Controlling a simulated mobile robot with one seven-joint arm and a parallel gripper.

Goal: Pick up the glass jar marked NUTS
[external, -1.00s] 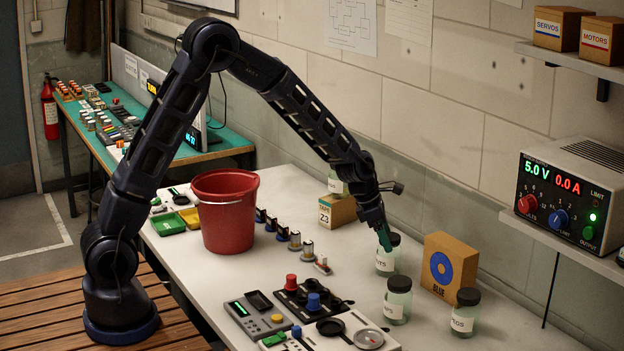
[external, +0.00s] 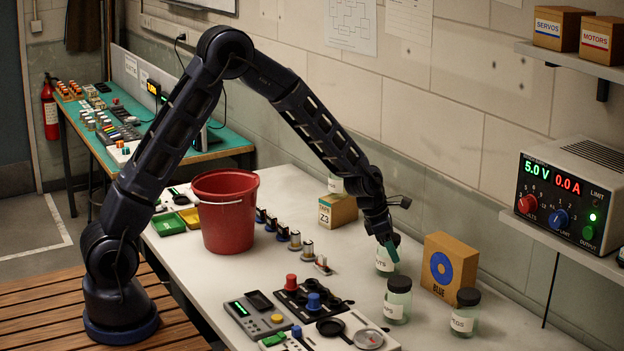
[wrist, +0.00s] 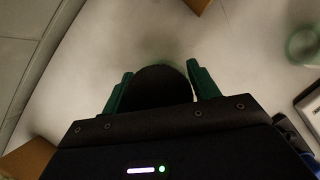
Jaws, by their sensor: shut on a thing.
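A glass jar (external: 382,264) with a dark lid and a white label, of which only the end "TS" can be read, stands upright on the bench. My gripper (external: 389,250) reaches down over it from above, its green fingers at the lid. In the wrist view, the round black lid (wrist: 162,84) sits between the two green fingers of my gripper (wrist: 158,76), one on each side. My gripper is shut on this jar. The fingers hide part of its lid and upper body. I see no clear gap under the jar.
Two similar lidded jars stand nearer the camera, one (external: 397,304) in front and one (external: 465,315) to the right. A box with a blue ring (external: 449,264) is close to the right. A Z3 box (external: 338,210) stands behind left. A red bucket (external: 226,215) is farther left.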

